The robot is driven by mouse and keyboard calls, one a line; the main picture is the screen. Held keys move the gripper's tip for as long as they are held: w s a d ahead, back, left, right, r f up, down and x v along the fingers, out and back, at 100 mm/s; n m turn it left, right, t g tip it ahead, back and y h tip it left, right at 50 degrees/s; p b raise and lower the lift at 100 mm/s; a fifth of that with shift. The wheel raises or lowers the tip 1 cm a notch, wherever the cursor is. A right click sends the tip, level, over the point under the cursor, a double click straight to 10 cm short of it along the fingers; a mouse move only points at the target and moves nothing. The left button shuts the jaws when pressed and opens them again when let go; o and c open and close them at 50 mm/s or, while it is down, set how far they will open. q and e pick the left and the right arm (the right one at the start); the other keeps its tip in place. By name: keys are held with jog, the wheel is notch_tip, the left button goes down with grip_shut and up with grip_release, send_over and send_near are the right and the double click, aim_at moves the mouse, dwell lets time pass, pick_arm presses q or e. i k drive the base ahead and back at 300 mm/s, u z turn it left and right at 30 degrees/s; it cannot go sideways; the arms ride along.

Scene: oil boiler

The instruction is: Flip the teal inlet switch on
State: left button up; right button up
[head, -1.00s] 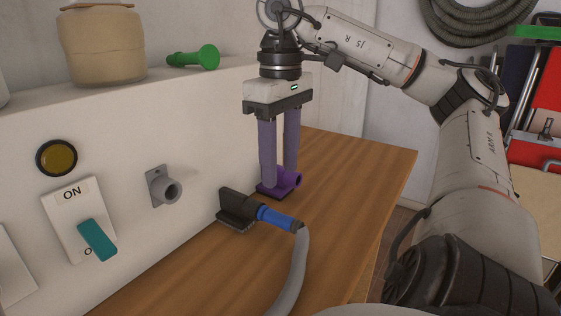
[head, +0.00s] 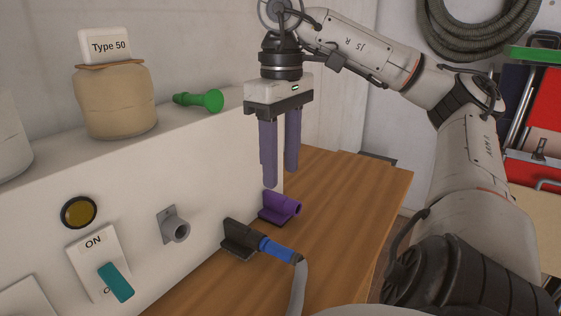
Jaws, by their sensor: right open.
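The teal inlet switch (head: 116,282) is on a white plate (head: 93,243) on the front of the pale boiler panel, at the lower left. The plate reads ON at its top, and the teal lever sits at the lower end, covering most of the lower label. My right gripper (head: 280,178) points down with its purple fingers apart and nothing between them. It is well to the right of the switch, above and just behind the purple socket piece (head: 280,206). My left gripper is not in view.
A yellow round lamp (head: 79,212) is above the switch, and a grey nozzle (head: 174,226) sticks out to its right. A black holder with a blue connector (head: 277,250) and grey hose is on the wooden table (head: 345,200). A green part (head: 200,100) and a wrapped jar (head: 115,100) are on the ledge.

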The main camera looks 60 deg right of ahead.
aim_at(112, 277)
jog(key=k, duration=1.5)
